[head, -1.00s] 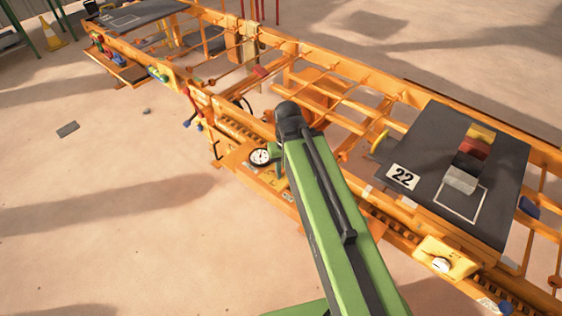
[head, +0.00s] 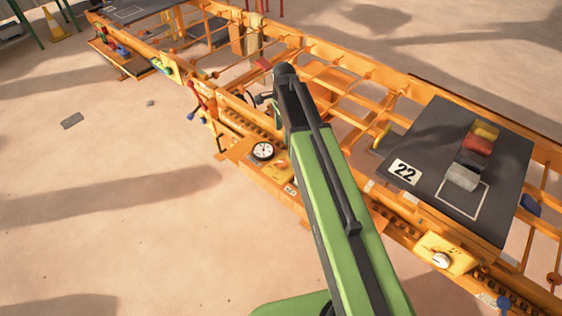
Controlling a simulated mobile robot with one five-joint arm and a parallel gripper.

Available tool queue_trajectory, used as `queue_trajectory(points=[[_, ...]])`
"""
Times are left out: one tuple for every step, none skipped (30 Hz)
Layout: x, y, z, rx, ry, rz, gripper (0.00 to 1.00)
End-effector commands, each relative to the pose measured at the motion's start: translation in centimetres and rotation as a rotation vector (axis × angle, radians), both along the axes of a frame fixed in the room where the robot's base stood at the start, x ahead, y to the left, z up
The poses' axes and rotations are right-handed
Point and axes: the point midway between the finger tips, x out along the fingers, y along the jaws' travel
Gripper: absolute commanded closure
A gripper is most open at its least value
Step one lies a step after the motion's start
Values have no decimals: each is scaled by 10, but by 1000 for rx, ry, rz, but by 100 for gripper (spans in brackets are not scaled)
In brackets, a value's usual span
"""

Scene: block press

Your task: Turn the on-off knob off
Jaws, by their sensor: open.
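A white round knob (head: 441,260) sits on a yellow panel (head: 430,244) on the near side of the orange frame, at lower right. It looks like the on-off knob, but its marking is too small to read. My green arm reaches up the middle of the head view to a dark wrist. A small dark part of my gripper (head: 264,98) shows just left of that wrist, over the frame. It is open; most of it is hidden behind the arm. It is well up and left of the white knob, apart from it.
A dark plate marked 22 (head: 440,150) bears yellow, red and grey blocks (head: 477,155). A round gauge (head: 263,151) sits on the frame left of my arm. Levers with red and blue ends (head: 194,101) stick out farther left. Open sandy ground lies at left.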

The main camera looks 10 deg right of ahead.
Motion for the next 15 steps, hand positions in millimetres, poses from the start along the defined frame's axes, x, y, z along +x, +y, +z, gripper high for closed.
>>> queue_trajectory(points=[[0, 0, -10, 0, 0, 1, 39], [0, 0, -15, 0, 0, 1, 39], [0, 0, -21, 0, 0, 1, 39], [0, 0, -27, 0, 0, 1, 39], [0, 0, -32, 0, 0, 2, 39], [0, 0, -41, 0, 0, 2, 39], [0, 0, -47, 0, 0, 2, 39], [0, 0, -54, 0, 0, 2, 39], [0, 0, -63, 0, 0, 2, 39], [0, 0, -69, 0, 0, 2, 39], [0, 0, -76, 0, 0, 3, 39], [0, 0, -84, 0, 0, 3, 39], [0, 1, -90, 0, 0, 3, 39], [0, 0, -97, 0, 0, 3, 39], [0, 1, -105, 0, 0, 3, 39]])
